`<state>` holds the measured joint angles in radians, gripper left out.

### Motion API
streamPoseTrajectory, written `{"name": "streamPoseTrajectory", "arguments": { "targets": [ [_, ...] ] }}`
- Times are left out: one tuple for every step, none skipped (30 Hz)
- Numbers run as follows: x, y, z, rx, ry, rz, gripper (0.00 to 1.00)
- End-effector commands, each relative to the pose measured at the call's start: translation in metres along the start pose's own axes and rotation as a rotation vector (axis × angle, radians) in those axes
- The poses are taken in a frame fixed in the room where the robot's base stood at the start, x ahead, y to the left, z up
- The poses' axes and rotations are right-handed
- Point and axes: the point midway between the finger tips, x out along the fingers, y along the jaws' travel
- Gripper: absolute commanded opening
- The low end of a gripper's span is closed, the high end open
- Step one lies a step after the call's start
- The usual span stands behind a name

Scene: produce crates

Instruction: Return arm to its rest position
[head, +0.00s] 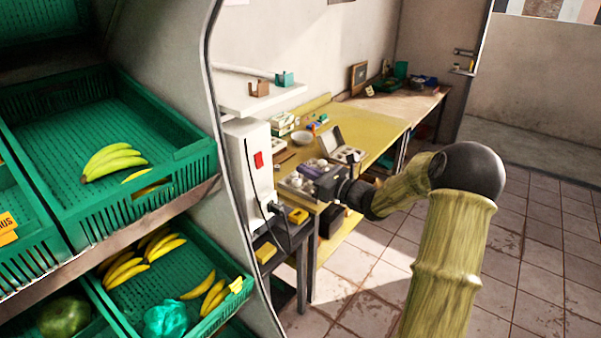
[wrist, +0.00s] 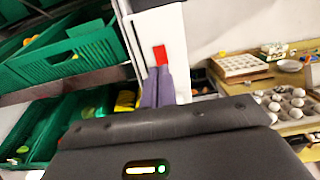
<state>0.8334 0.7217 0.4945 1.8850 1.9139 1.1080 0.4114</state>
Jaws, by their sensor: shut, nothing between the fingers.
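My arm, in a yellow-green patterned sleeve with a dark elbow, reaches in from the right of the head view and bends left. My gripper (head: 328,184) is at its end, in the air in front of the yellow table and right of the white box. In the wrist view the purple-grey fingers of my gripper (wrist: 158,72) are together with nothing between them. Behind them are the white box (wrist: 164,28) and its red switch (wrist: 160,54). The fingertips are small and partly unclear in the head view.
A green crate (head: 203,158) with bananas (head: 112,160) stands on the left shelf, with another crate of bananas below. The yellow table (head: 372,127) holds egg trays, a bowl (head: 302,138) and small boxes. A white wall shelf (head: 262,98) is above the box. Tiled floor (head: 545,275) at right is clear.

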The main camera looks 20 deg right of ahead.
Motion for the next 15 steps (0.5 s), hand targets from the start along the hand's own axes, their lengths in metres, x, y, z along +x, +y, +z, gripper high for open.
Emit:
{"name": "streamPoseTrajectory", "arguments": {
  "targets": [
    [0.001,0.001,0.0,0.0,0.0,0.002,0.0],
    [0.002,0.002,0.0,0.0,0.0,0.004,0.0],
    [0.003,0.003,0.0,0.0,0.0,0.005,0.0],
    [0.003,0.003,0.0,0.0,0.0,0.007,0.0],
    [0.004,0.004,0.0,0.0,0.0,0.008,0.0],
    [0.004,0.004,0.0,0.0,0.0,0.009,0.0],
    [0.005,0.004,0.0,0.0,0.0,0.009,0.0],
    [0.005,0.005,0.0,0.0,0.0,0.009,0.0],
    [0.005,0.006,-0.001,-0.002,0.003,0.012,0.0],
    [0.005,0.007,-0.001,-0.006,0.008,0.017,0.0],
    [0.006,0.01,-0.002,-0.012,0.016,0.025,0.0],
    [0.007,0.017,-0.004,-0.027,0.035,0.044,0.0],
    [0.009,0.024,-0.007,-0.041,0.053,0.063,0.0],
    [0.01,0.033,-0.01,-0.06,0.076,0.089,0.0],
    [0.011,0.048,-0.016,-0.093,0.116,0.131,0.0]
  ]
}}
